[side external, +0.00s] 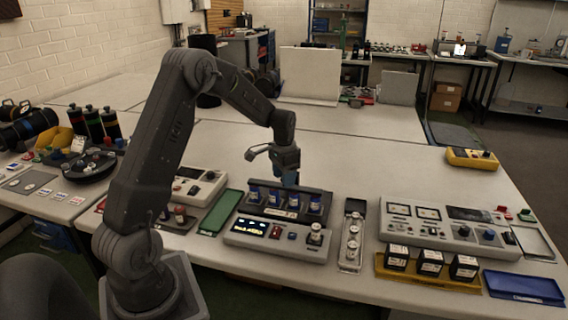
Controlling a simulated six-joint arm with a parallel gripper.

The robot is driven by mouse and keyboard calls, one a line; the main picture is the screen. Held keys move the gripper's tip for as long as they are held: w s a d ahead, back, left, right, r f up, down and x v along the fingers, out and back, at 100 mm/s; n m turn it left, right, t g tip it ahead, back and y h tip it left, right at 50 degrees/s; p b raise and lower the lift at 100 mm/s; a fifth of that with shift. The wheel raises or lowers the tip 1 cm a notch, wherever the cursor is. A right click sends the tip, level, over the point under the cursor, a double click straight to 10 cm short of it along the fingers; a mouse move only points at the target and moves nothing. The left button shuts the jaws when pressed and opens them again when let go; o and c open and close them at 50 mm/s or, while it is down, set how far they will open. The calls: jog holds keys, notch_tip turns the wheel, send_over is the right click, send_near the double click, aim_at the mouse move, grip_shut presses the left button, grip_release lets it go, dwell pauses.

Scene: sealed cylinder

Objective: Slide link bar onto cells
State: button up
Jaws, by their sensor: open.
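Several blue cells (273,200) with pale labels stand upright in a row in a dark rack (323,207) near the middle of the table. My gripper (289,180) points down just above and behind the row, with blue at its tips. It is open. I cannot tell whether its fingertips touch anything, and the gap between them is too small to make out. I cannot pick out a link bar for certain; any bar between the fingers or along the cells is too small to tell.
A grey panel (262,240) with a lit display lies in front of the rack. A narrow tray (352,252) with round metal parts is to its right, a green tray (222,212) to its left. Farther right are a large control panel (440,232) and black boxes (430,263).

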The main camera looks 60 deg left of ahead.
notch_tip(320, 180, up, 14)
jog(key=shift+f, duration=0.25)
dwell(0.3)
jog(key=s+d+r+t, duration=0.1)
jog(key=s+d+r, duration=0.35)
jog(key=d, duration=0.55)
jog(key=s+d+t, duration=0.4)
jog(key=s+d, duration=1.1)
jog(key=s, duration=0.2)
jog(key=shift+s+d+t, duration=0.25)
jog(key=shift+d+t, duration=0.05)
